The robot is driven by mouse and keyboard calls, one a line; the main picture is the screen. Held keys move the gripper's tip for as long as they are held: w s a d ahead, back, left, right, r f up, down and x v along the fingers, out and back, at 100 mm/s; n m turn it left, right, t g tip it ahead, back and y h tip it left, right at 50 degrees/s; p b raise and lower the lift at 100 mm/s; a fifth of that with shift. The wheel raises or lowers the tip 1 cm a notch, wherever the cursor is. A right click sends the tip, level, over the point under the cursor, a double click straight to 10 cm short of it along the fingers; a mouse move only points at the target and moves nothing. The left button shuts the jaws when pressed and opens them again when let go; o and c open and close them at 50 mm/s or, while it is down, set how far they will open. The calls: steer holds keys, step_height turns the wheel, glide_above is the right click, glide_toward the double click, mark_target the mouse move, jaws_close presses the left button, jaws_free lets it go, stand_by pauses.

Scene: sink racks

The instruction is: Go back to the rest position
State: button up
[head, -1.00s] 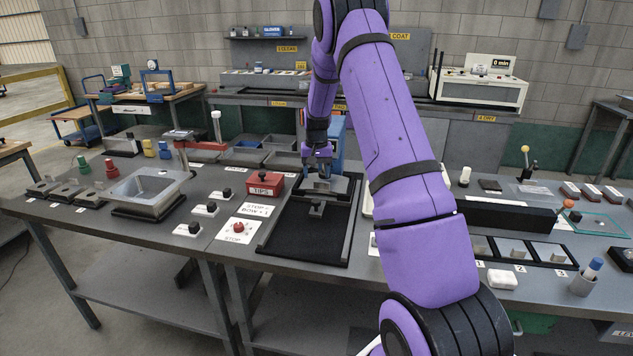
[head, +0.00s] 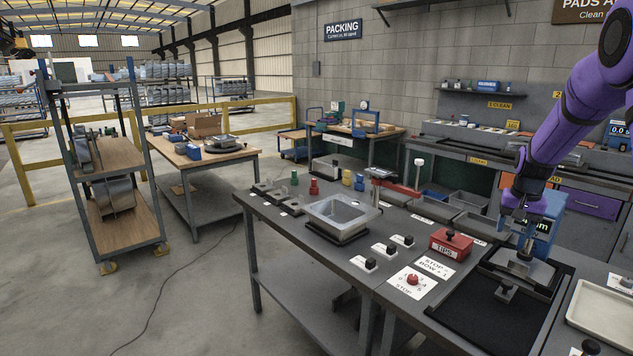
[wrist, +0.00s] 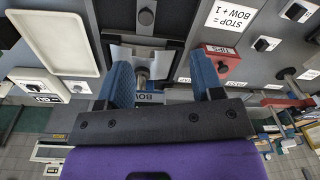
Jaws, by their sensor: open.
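My gripper (head: 524,222) is at the right of the head view, pointing down over the grey metal fixture (head: 520,270) at the back of a black tray (head: 462,312). In the wrist view my gripper (wrist: 163,78) shows two blue fingers spread apart with nothing held between them. The grey fixture (wrist: 148,56) lies just beyond the fingertips there. I cannot tell the exact gap between the fingers and the fixture. My purple arm comes in from the right edge of the head view.
A red TIPS box (head: 450,243) stands close left of the fixture. A blue device (head: 545,222) is right behind my gripper. A pale tray (head: 603,318) lies to the right. A metal basin (head: 343,215) and several knobs are further left. Open floor lies left of the bench.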

steer(key=s+a+r+n+t, duration=0.2)
steer(key=s+a+r+n, duration=0.1)
steer(key=s+a+r, duration=1.3)
steer(key=s+a+r+n+t, duration=0.1)
steer(key=s+a, duration=0.2)
steer(key=s, duration=0.7)
steer(key=s+a+r+n+t, duration=0.1)
steer(key=s+a, duration=0.3)
steer(key=s, duration=0.6)
steer(key=shift+s+a+r+n, duration=0.2)
steer(key=shift+r+n, duration=0.1)
steer(key=shift+n, duration=0.4)
